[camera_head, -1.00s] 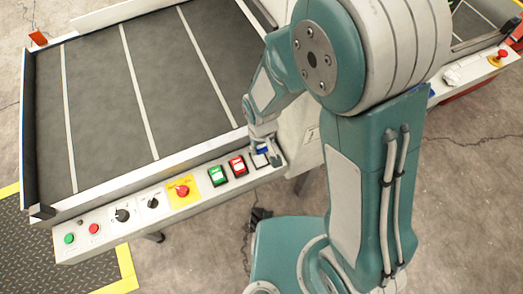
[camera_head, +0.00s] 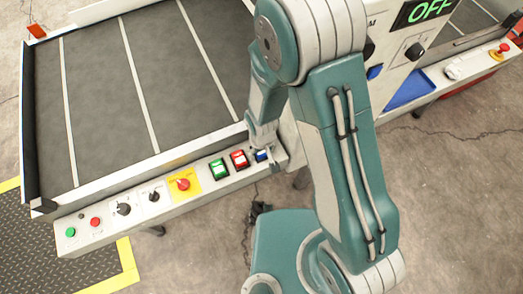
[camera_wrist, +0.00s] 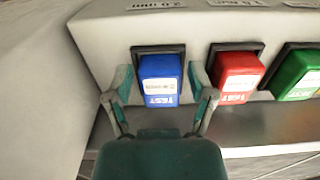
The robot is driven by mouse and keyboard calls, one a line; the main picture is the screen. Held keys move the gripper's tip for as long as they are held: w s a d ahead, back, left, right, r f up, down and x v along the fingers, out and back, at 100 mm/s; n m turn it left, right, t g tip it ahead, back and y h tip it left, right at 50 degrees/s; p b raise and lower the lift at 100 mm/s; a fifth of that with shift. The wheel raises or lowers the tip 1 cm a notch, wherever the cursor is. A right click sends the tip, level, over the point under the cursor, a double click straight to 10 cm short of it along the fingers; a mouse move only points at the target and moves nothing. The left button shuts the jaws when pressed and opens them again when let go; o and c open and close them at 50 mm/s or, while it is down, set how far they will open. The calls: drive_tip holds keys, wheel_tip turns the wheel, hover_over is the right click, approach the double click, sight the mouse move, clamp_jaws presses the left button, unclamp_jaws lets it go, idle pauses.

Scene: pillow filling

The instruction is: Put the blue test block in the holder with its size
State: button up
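The blue test block (camera_wrist: 160,79) sits in a dark square holder (camera_wrist: 177,48) on the light grey ledge in the wrist view, under an upside-down label that seems to read 2.0 mm. The block's own size marking is too small to read. My gripper (camera_wrist: 161,80) has one finger on each side of the block, with narrow gaps showing, so it looks open around it. In the head view the blue block (camera_head: 262,155) is at the right end of the control ledge, with my gripper (camera_head: 264,143) just above it, partly covering it.
Red (camera_head: 239,160) and green (camera_head: 218,169) test blocks sit in holders to the left in the head view. A yellow-backed red button (camera_head: 184,184) and knobs lie farther left. A conveyor belt (camera_head: 110,90) lies behind. A machine panel (camera_head: 400,40) reading OFF stands to the right.

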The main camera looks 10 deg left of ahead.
sight(262, 153)
drive_tip(key=shift+r, duration=0.15)
wheel_tip(262, 153, up, 12)
idle(0.8)
idle(0.4)
